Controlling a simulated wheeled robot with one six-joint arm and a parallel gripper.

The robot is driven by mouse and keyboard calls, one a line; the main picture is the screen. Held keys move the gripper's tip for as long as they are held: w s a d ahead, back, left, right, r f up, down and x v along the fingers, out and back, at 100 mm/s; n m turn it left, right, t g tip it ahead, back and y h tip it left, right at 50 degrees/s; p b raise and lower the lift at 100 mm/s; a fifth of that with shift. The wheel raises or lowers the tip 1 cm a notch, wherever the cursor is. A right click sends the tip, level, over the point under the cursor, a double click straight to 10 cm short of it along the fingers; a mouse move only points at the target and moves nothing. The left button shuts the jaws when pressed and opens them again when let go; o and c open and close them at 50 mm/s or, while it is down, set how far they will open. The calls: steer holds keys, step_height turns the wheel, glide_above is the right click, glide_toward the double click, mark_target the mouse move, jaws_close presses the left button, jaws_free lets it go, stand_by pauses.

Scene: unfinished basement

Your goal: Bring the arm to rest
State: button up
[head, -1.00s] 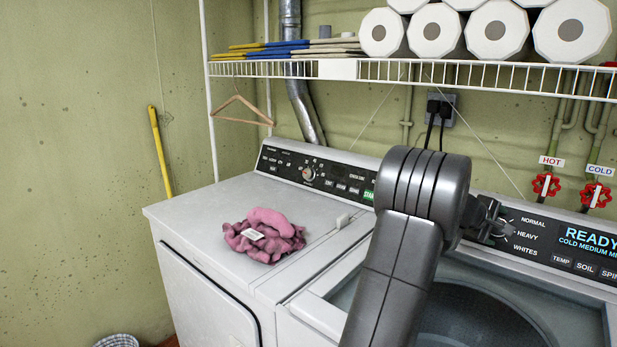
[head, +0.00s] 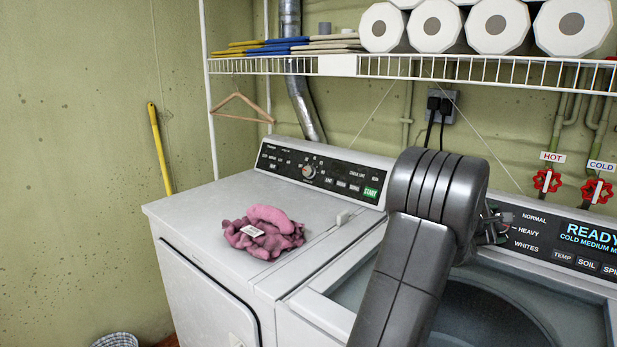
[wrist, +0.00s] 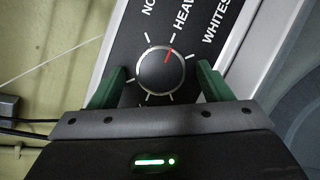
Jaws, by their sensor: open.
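My arm (head: 415,235) rises from the bottom of the head view and bends over the washer. My gripper is mostly hidden behind it there, by the washer's control panel (head: 555,240). In the wrist view my gripper (wrist: 160,84) is open, with its two green fingers on either side of the round black dial (wrist: 160,71). A gap shows between the dial and each finger. The dial's red pointer is towards HEAVY. The washer display (head: 590,233) reads READY.
The washer's opening (head: 480,315) lies below my arm. A pink cloth bundle (head: 265,235) lies on the dryer (head: 205,215) to the left. A wire shelf (head: 450,70) with paper rolls (head: 437,27) hangs above. Red HOT and COLD valves (head: 546,181) are on the back wall.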

steer(key=shift+n, duration=0.6)
steer(key=shift+t, duration=0.3)
steer(key=b+v, duration=0.1)
steer(key=v, duration=0.6)
steer(key=shift+s+a, duration=0.1)
steer(key=shift+a, duration=0.15)
